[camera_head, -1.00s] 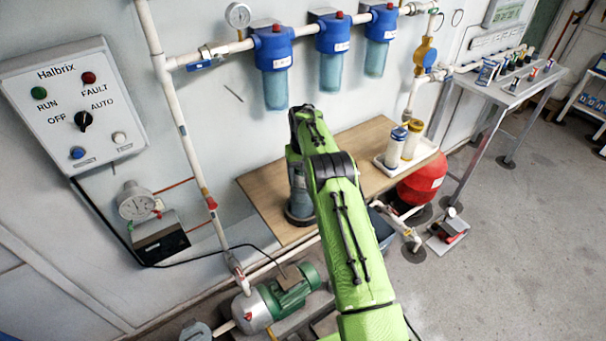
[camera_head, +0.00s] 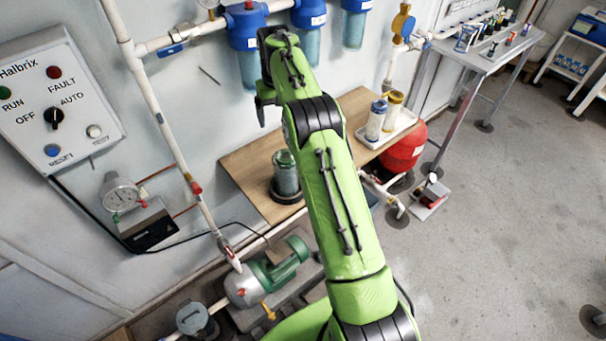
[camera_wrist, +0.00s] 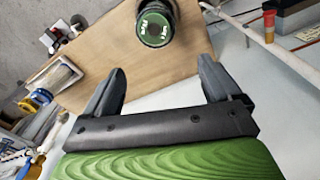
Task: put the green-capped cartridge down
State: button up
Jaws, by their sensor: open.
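The green-capped cartridge (camera_wrist: 155,27) shows from above in the wrist view, its round green cap facing the camera inside a dark round rim. In the head view a clear, greenish jar (camera_head: 286,172) stands upright in a dark ring base on the wooden bench (camera_head: 245,165); the cartridge appears to be in it, but its cap is hard to make out there. My gripper (camera_wrist: 162,65) is open, with nothing between its fingers, and apart from the cartridge. In the head view my arm hides most of the gripper; a dark finger shows above the bench's left part.
A white tray (camera_head: 400,133) with a blue-capped cartridge (camera_head: 376,118) and a yellow-capped one (camera_head: 393,108) stands at the bench's right end. Blue filter housings (camera_head: 247,30) hang on the wall above. A vertical white pipe (camera_head: 150,95) runs left of the bench.

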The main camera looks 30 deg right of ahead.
jog(key=s+a+r+t, duration=0.1)
jog(key=s+a+r, duration=0.2)
jog(key=s+r, duration=0.5)
jog(key=s+a+r+t, duration=0.2)
jog(key=s+a+r, duration=0.2)
jog(key=s+r, duration=0.45)
jog(key=s+a+f+t, duration=0.1)
jog(key=s+f, duration=0.1)
jog(key=s, duration=0.9)
jog(key=s+a+f+n+t, duration=0.1)
jog(key=s+a+f, duration=0.1)
jog(key=s, duration=0.9)
jog(key=shift+s+a+f, duration=0.3)
jog(key=shift+f, duration=0.4)
